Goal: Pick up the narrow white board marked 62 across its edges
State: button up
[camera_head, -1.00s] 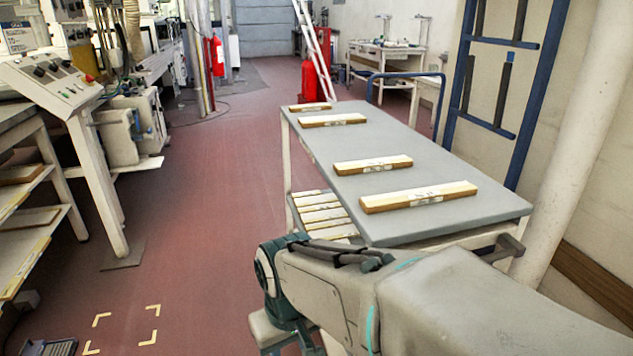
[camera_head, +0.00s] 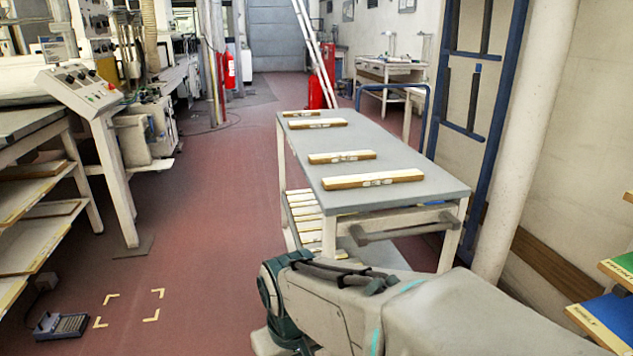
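Several narrow boards with white tops and brown edges lie apart across the grey top of a cart (camera_head: 400,142). The nearest and longest board (camera_head: 372,179) lies near the cart's front end. A shorter board (camera_head: 342,157) lies behind it, another board (camera_head: 318,124) farther back, and a small board (camera_head: 300,113) at the far end. Each of the nearer boards has a small label on its front edge, too small to read, so I cannot tell which is marked 62. My arm shows at the bottom, in front of the cart. My gripper is not in view.
The cart's push handle (camera_head: 404,228) juts toward me. Its lower shelf holds several pale strips (camera_head: 303,212). A blue rack (camera_head: 487,140) and white pipe (camera_head: 527,130) stand at right, machines at left. Red floor is open left of the cart; a pedal (camera_head: 61,325) lies there.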

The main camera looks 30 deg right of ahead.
aim_at(346, 182)
jog(key=z, duration=1.05)
